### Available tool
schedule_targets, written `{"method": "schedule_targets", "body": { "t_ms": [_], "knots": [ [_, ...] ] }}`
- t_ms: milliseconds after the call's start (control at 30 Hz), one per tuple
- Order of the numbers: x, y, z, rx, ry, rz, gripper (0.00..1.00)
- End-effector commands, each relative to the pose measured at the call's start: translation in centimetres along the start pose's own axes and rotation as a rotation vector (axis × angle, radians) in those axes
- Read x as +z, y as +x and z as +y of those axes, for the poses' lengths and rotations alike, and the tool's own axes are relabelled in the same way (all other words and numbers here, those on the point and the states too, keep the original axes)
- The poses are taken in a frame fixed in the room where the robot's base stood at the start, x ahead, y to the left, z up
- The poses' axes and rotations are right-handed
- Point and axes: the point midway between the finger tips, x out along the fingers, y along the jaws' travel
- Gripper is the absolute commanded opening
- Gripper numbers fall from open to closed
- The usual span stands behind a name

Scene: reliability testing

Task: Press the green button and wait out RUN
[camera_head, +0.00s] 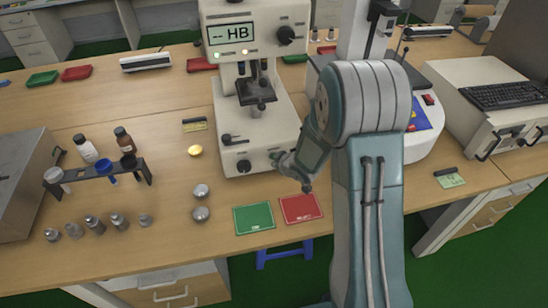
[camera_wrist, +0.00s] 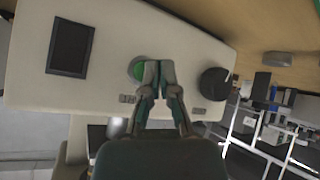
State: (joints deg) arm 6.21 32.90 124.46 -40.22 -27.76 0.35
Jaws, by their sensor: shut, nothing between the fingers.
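The hardness tester (camera_head: 258,135) is a pale machine on the bench, with a display (camera_head: 231,33) reading "-- HB" and small lit lamps below it. My gripper (camera_head: 277,157) is in front of the right side of its base. In the wrist view my gripper (camera_wrist: 159,70) is shut and empty, its fingertips over the pale panel (camera_wrist: 110,95). The green button (camera_wrist: 137,68) shows just left of the fingertips, partly covered by the left finger. I cannot tell whether they touch. In the head view the button is not visible, and no RUN reading shows.
A black knob (camera_wrist: 215,83) is right of my fingers in the wrist view. Green (camera_head: 254,218) and red (camera_head: 300,207) mats lie at the bench's front. Metal pieces (camera_head: 201,213) and a bottle rack (camera_head: 105,172) stand to the left.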

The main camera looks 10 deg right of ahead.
Motion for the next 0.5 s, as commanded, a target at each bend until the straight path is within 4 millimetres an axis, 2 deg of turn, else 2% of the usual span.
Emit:
{"method": "schedule_targets", "body": {
  "t_ms": [167,500],
  "knots": [
    [0.1,-0.1,-0.1,0.000,0.000,-0.001,0.00],
    [1.5,-2.0,-1.5,-0.001,0.001,-0.002,0.00]
  ]
}}
